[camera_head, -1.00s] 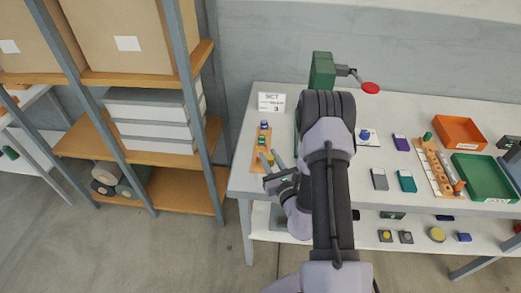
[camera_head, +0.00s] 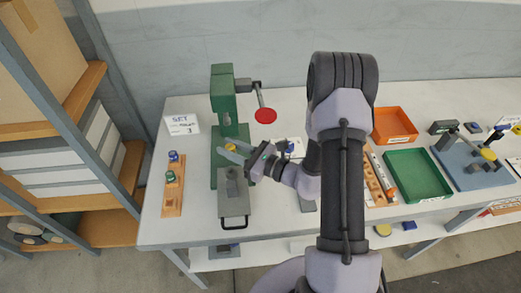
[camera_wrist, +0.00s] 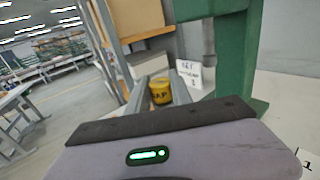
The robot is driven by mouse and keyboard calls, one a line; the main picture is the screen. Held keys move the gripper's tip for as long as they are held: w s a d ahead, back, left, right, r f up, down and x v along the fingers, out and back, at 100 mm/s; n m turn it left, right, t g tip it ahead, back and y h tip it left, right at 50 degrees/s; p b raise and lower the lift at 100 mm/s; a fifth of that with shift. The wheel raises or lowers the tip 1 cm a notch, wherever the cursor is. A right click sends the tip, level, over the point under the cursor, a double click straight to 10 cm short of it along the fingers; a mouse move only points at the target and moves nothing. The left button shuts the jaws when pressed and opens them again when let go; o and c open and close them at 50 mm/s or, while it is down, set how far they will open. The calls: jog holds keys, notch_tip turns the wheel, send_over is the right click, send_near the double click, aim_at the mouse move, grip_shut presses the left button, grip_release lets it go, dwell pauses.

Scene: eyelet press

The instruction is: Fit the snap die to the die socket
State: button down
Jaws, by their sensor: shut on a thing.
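My gripper (camera_head: 226,152) is shut on the snap die (camera_head: 231,148), a small yellow piece. In the wrist view the snap die (camera_wrist: 160,91) shows dark lettering, partly readable as "AP", between the two grey fingers. The gripper comes from the right and is in front of the green press (camera_head: 223,103), over its base area. The grey slide (camera_head: 233,206) with a black handle lies in front of the press, with a darker raised part near its middle. I cannot clearly make out the die socket. The press column (camera_wrist: 232,55) stands close on the right in the wrist view.
An orange rack (camera_head: 172,201) at left holds a blue-topped and a green-topped piece. A card (camera_head: 182,124) stands behind it. The press lever has a red knob (camera_head: 265,116). An orange tray (camera_head: 394,125) and a green tray (camera_head: 418,175) stand right. A shelf (camera_head: 110,195) borders the table's left.

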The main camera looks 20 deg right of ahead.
jog(key=shift+w+d+r, duration=0.1)
jog(key=shift+w+d, duration=0.05)
jog(key=shift+w, duration=0.1)
jog(key=shift+s+a, duration=0.25)
jog(key=shift+a, duration=0.35)
notch_tip(320, 180, down, 6)
jog(key=b, duration=0.5)
jog(key=shift+d+r, duration=0.1)
jog(key=shift+f+b, duration=0.4)
jog(key=shift+b, duration=0.8)
dwell(1.7)
jog(key=shift+f+b, duration=0.95)
jog(key=shift+f, duration=0.1)
jog(key=c, duration=1.1)
grip_release()
jog(key=shift+o, duration=0.2)
jog(key=shift+r, duration=0.1)
